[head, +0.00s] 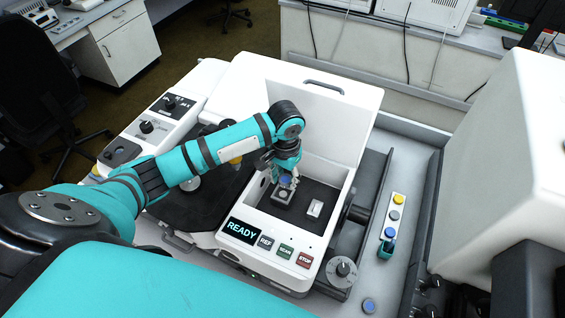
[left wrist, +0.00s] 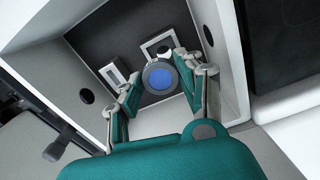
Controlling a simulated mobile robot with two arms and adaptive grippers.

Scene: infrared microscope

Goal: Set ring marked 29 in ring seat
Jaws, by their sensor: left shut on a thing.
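My left gripper (head: 286,178) reaches down into the open white chamber of the microscope. It is shut on a small grey ring with a blue centre (head: 285,181). In the left wrist view the ring (left wrist: 160,77) sits between the two teal fingers of the gripper (left wrist: 158,85); no number can be read on it. A pale square seat (head: 283,195) lies just below the ring on the dark chamber floor. It shows in the left wrist view as a frame (left wrist: 152,46) partly hidden by the ring. I cannot tell whether ring and seat touch.
A second pale rectangular piece (head: 315,208) lies right of the seat. White chamber walls (head: 335,115) stand close around the gripper. A strip with coloured discs (head: 394,215) lies on the bench to the right, and a lone blue-topped disc (head: 369,305) lies nearer. The front display (head: 242,230) reads READY.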

